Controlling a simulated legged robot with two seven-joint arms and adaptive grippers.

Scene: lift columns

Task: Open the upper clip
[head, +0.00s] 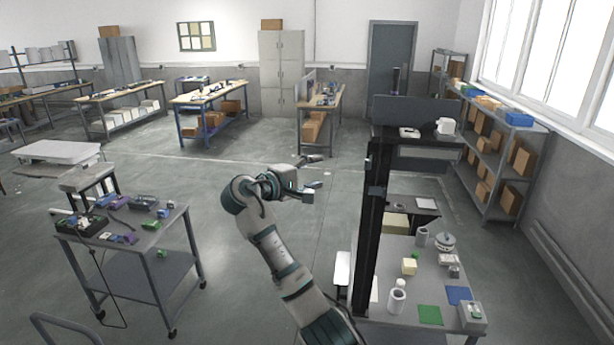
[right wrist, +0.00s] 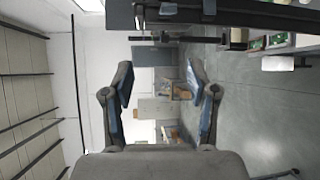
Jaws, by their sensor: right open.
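A tall black column (head: 370,225) stands right of centre in the head view. A small grey piece (head: 375,190) on its side may be a clip; it is too small to tell whether it is open or shut. My right gripper (head: 311,173) is open and empty, in the air to the left of the column and apart from it. In the right wrist view its two fingers (right wrist: 160,82) are spread with nothing between them. The column (right wrist: 265,15) lies sideways along the top edge there, outside the fingers. My left gripper is not in view.
A grey table (head: 405,315) with small parts stands at the column's foot. A cart (head: 140,240) with tools stands at the left. Shelves (head: 500,150) with boxes line the right wall. Open floor (head: 240,185) lies left of my right arm.

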